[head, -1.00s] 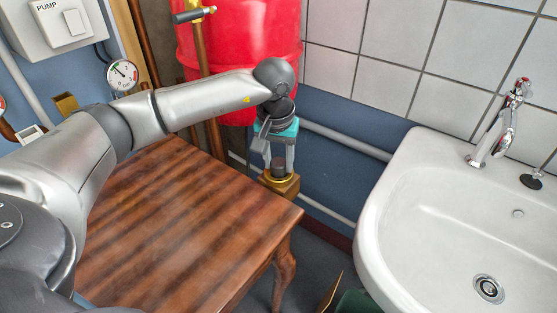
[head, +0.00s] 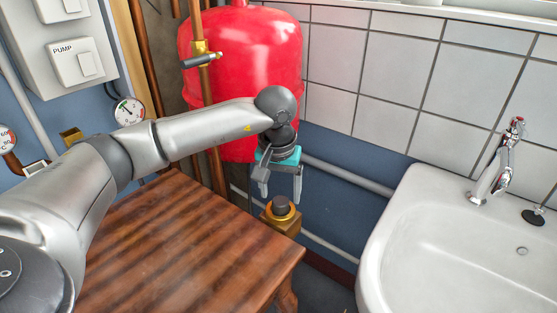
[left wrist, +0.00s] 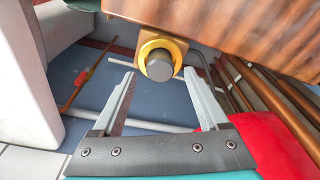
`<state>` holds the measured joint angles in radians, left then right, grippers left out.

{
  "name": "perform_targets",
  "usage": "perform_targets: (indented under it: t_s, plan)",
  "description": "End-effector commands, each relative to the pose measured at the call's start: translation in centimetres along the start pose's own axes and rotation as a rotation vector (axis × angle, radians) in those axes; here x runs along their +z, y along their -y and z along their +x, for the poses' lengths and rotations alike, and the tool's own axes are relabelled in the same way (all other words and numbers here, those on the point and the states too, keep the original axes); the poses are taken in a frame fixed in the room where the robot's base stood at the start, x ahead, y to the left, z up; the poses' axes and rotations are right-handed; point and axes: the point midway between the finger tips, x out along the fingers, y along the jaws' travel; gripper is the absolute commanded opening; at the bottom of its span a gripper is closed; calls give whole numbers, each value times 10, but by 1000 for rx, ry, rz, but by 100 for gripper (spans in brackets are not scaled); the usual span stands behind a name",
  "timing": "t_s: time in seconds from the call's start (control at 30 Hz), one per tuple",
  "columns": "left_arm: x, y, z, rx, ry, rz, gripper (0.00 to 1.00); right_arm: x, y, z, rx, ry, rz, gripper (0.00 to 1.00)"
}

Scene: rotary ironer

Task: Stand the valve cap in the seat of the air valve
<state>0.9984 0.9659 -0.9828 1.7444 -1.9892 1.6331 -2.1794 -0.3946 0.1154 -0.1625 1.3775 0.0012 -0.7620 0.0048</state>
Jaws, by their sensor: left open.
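The valve cap (head: 282,203) is a short dark grey cylinder. It stands upright in the gold ring-shaped seat (head: 270,215) of the air valve, on top of a brass-brown block (head: 289,228) beside the table. The left wrist view shows the cap (left wrist: 159,66) inside the gold ring (left wrist: 147,51), just beyond and between the fingertips. My left gripper (head: 281,192), with teal at its base, is open and empty, a little above the cap. Its fingers (left wrist: 159,78) are apart on both sides, not touching the cap. How deep the cap sits is hidden. My right gripper is not in view.
A wooden table (head: 180,240) is left of the valve. A red tank (head: 245,60) and copper pipes stand behind. A white sink (head: 430,250) is at the right. Grey pipes (head: 345,172) run along the blue wall. The space above the valve, around my gripper, is free.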

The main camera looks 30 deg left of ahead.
Motion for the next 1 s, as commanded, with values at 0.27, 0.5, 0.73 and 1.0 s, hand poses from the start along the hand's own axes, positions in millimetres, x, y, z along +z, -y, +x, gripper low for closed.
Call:
perform_targets:
  t_s: [0.27,0.5,0.73,1.0]
  plan:
    - [-1,0,-43,0,-4,-1,77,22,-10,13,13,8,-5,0]
    - [-1,0,-74,-1,-2,0,77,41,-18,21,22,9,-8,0]
    - [0,0,-90,-1,-1,-2,77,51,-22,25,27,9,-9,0]
    - [0,0,-92,-1,0,-1,77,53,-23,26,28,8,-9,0]
